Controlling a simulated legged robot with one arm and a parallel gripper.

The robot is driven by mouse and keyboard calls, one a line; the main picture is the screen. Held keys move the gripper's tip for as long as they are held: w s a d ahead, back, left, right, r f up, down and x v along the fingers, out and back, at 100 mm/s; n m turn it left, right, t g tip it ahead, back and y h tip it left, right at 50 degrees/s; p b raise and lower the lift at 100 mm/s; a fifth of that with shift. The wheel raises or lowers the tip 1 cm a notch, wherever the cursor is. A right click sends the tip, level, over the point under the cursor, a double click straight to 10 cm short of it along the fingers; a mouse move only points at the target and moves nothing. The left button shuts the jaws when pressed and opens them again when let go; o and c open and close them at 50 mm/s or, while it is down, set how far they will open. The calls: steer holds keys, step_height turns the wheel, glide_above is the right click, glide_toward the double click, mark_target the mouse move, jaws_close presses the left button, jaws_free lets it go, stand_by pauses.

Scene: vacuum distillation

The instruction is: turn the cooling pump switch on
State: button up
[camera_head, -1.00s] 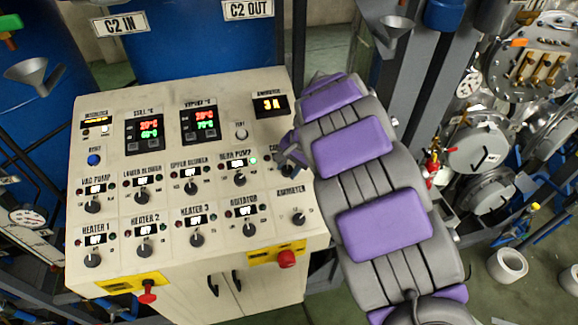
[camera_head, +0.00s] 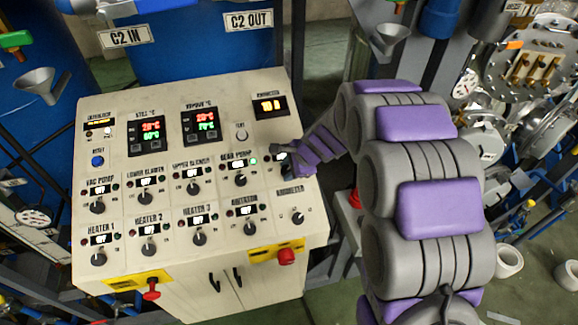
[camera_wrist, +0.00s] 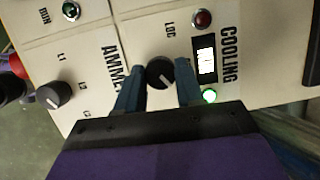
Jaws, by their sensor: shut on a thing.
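The cooling pump switch (camera_wrist: 160,72) is a round dark knob with a pale pointer line, below the COOLING label in the panel's own layout. In the wrist view my gripper (camera_wrist: 159,76) has one blue-grey finger on each side of the knob and is shut on it. The green lamp (camera_wrist: 209,96) beside the cooling display (camera_wrist: 206,55) is lit; the red lamp (camera_wrist: 202,18) looks dark. In the head view my gripper (camera_head: 284,158) is at the panel's right edge and hides the knob.
The cream control panel (camera_head: 265,190) carries several similar knobs close by. The ammeter knob (camera_head: 298,218) is just below my gripper; it also shows in the wrist view (camera_wrist: 54,95). A red emergency button (camera_head: 286,257) sticks out at the front. Pipework and equipment crowd the right.

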steer(key=shift+w+r+m, duration=0.1)
steer(key=shift+r+m, duration=0.05)
steer(key=shift+m, duration=0.15)
steer(key=o, duration=1)
steer(key=shift+a, duration=0.1)
steer(key=shift+o, duration=0.2)
steer(key=v, duration=1.7)
steer(key=shift+s+b, duration=0.3)
steer(key=shift+b, duration=0.05)
steer(key=s+d+f+n+g+h+b, duration=0.1)
steer(key=s+d+f+n+b, duration=0.2)
steer(key=s, duration=0.8)
steer(key=s+d+f+n+g+h+b, duration=0.2)
steer(key=s+f+n+b, duration=0.5)
steer(key=s+f, duration=0.5)
steer(key=s+d+f+n+g+h+b, duration=0.2)
steer(key=s+d+f+n+b, duration=0.2)
steer(key=s+f+b, duration=0.3)
steer(key=s+n+b, duration=0.1)
steer(key=s, duration=0.3)
steer(key=shift+s+b, duration=0.3)
steer(key=shift+b, duration=0.1)
